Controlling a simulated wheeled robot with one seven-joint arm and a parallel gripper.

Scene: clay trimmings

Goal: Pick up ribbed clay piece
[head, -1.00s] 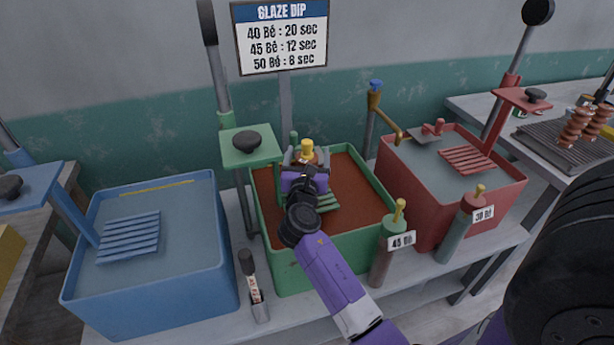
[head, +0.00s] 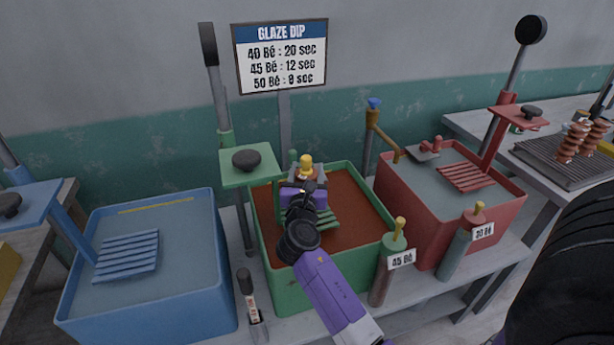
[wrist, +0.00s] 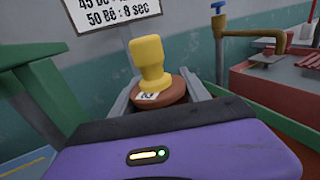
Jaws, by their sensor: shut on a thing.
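The piece has a yellow knob-like top and a brown round rim with a small white label. Other brown ribbed pieces (head: 574,141) stand on a dark rack (head: 560,163) at the far right.
The green tub holds brown liquid and a green slatted platform (head: 325,219). A green lever plate (head: 248,166) stands close left of my gripper. A blue tub (head: 150,310) is left; a red tub (head: 440,225) and brass tap (head: 385,139) are right. Bottles stand in front.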

